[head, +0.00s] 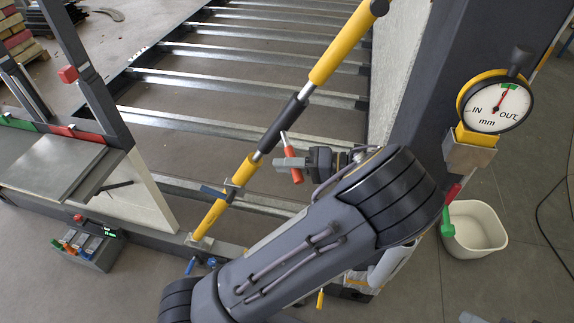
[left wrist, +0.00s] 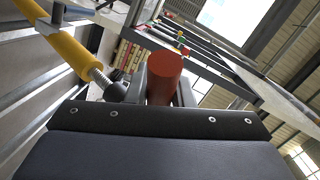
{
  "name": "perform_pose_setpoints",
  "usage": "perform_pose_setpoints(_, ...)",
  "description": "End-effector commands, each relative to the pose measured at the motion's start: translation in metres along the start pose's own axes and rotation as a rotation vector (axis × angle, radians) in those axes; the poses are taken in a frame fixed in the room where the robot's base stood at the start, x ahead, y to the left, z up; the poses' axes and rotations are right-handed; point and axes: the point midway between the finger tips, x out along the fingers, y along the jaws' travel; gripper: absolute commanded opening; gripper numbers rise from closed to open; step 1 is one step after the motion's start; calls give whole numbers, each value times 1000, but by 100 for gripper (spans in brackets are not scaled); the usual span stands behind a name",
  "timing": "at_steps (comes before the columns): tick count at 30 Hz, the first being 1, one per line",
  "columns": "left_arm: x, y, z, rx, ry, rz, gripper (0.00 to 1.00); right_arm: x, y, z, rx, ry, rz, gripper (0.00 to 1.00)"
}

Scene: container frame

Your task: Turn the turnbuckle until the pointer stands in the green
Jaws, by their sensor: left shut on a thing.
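The turnbuckle (head: 279,127) is a dark sleeve on a slanting brace with yellow tubes (head: 342,42) above and below it. An orange-red handle grip (head: 291,155) stands at the sleeve. My left gripper (head: 290,163) is shut on this grip, which also shows between the fingers in the left wrist view (left wrist: 164,78). The round dial gauge (head: 496,103) is at the upper right, marked IN, OUT and mm. Its red pointer (head: 502,97) leans up and right, its tip at or close to the small green mark (head: 509,87); the exact overlap is too small to tell.
A dark post (head: 437,75) carries the gauge. A white bucket (head: 474,229) stands on the floor at right. Steel cross members (head: 240,55) lie behind the brace. A grey table (head: 45,160) and a small box with coloured levers (head: 88,243) are at left.

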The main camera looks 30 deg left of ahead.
Motion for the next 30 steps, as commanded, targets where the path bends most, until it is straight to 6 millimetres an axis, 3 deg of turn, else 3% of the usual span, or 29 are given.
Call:
perform_pose_setpoints(5, 0, 1, 0, 2, 1, 3, 0, 0, 0, 0, 0, 0, 0, 53)
perform_pose_setpoints(6, 0, 1, 0, 2, 1, 3, 22, 0, 0, 0, 0, 0, 0, 53)
perform_pose_setpoints(11, 0, 1, 0, 2, 1, 2, 42, 0, 0, 0, 0, 0, 0, 53)
perform_pose_setpoints(23, -2, -8, -4, -1, 2, 5, 42, 0, 0, 0, 0, 0, 0, 53)
perform_pose_setpoints(27, -5, -32, -11, -4, 1, 6, 42, 1, 0, 1, 0, 0, 0, 53)
perform_pose_setpoints(29, -10, -45, -5, -4, 5, 6, 43, 3, 1, 1, 0, 0, 0, 53)
perform_pose_setpoints(30, -12, -55, -1, -4, 6, 6, 48, 3, 1, 2, 0, 0, 0, 53)
